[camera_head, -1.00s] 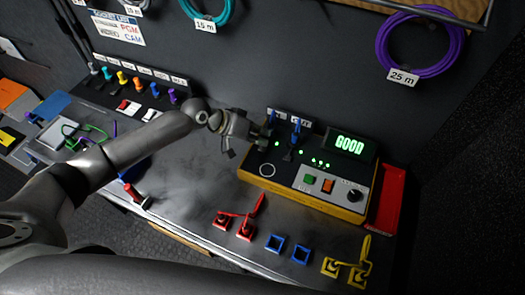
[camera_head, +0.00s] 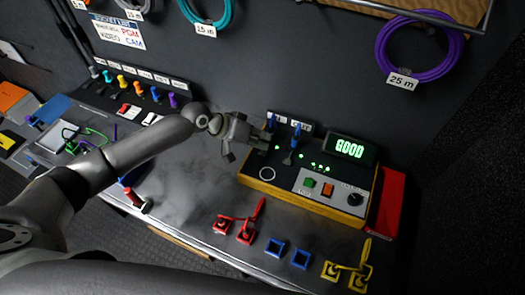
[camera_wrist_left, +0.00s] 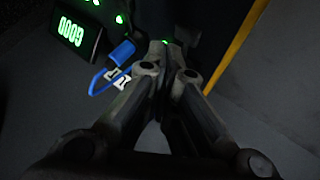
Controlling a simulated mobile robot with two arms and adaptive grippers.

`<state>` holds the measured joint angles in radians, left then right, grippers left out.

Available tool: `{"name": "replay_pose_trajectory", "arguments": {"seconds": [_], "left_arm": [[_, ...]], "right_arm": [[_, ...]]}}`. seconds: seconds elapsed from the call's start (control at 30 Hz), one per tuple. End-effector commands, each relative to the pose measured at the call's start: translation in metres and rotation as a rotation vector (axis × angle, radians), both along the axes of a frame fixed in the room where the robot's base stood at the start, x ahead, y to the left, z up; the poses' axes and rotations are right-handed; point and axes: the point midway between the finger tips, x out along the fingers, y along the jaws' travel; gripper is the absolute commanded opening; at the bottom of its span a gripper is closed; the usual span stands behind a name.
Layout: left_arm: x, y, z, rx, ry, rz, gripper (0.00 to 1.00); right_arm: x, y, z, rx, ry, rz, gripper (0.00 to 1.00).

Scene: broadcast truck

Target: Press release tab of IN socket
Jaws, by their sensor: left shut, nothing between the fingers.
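The cable tester (camera_head: 270,173) is a black box with a yellow edge, and its green display (camera_head: 349,149) reads GOOD. Two blue plugs stand at the sockets at its back left: a left plug (camera_head: 270,121) and a right plug (camera_head: 297,131). My left gripper (camera_head: 266,139) is shut and empty at the left plug. In the left wrist view its fingers (camera_wrist_left: 167,50) meet close to a blue plug with a blue cable (camera_wrist_left: 121,54). The fingers hide the release tab, and I cannot tell whether they touch it. The socket labels are too small to read. My right gripper is not in view.
A red tray (camera_head: 390,205) stands right of the tester. Red (camera_head: 233,226), blue (camera_head: 287,251) and yellow (camera_head: 346,271) connector pieces lie along the bench's front. Coloured plugs (camera_head: 138,88) line the back left. The grey bench left of the tester is mostly clear.

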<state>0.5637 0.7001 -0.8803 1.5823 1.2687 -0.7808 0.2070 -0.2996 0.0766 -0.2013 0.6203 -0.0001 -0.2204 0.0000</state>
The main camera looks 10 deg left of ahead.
Motion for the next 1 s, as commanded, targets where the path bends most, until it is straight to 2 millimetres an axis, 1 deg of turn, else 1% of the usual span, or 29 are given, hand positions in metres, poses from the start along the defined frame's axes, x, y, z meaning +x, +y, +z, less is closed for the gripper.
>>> {"name": "replay_pose_trajectory", "arguments": {"seconds": [0.33,0.6,1.0], "left_arm": [[0.0000,0.0000,-0.0004,0.000,0.000,0.000,0.00],[-0.0004,-0.0001,-0.0089,0.000,0.001,0.000,0.00],[-0.0002,0.0000,-0.0088,0.000,0.000,0.000,0.00]], "right_arm": [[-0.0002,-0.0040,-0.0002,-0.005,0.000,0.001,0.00],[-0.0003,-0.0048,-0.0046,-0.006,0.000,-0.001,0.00],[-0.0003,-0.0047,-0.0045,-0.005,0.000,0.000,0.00]]}}
